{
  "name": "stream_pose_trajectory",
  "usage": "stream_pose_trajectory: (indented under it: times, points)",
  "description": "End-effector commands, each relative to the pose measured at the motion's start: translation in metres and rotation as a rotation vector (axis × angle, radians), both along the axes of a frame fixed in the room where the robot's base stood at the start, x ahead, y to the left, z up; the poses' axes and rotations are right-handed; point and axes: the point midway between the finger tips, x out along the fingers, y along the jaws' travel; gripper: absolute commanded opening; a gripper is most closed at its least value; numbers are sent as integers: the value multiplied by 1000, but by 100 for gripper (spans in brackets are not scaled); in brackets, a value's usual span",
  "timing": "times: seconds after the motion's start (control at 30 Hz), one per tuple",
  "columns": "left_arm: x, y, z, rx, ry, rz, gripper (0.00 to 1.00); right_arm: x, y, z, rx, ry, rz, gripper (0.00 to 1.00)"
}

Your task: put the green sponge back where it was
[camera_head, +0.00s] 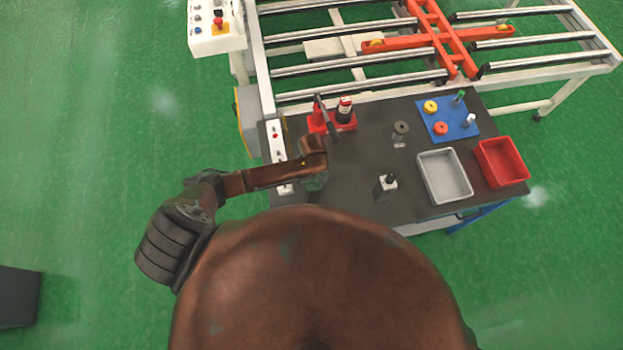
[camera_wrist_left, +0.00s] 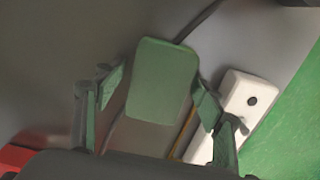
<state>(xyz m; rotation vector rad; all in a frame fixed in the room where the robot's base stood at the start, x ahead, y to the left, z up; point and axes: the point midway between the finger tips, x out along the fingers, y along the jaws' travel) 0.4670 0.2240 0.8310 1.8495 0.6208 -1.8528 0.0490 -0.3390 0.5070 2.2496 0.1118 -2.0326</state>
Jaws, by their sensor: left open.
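The green sponge (camera_wrist_left: 165,82) shows in the left wrist view as a rounded green block. My right gripper is not in view.
A white switch strip (camera_head: 277,145) runs along the table's left edge, close to the gripper. A red holder (camera_head: 318,121) with a bottle (camera_head: 344,109) stands behind it.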

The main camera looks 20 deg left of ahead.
Motion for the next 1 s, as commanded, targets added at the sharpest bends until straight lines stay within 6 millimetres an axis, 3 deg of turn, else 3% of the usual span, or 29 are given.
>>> stream_pose_trajectory:
  times: [0.27,0.7,1.0]
  points:
    - [0,0,10,0,0,1,63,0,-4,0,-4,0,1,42]
    - [1,0,95,-2,-1,0,63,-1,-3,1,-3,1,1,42]
    - [0,0,123,-1,1,1,63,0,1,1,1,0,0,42]
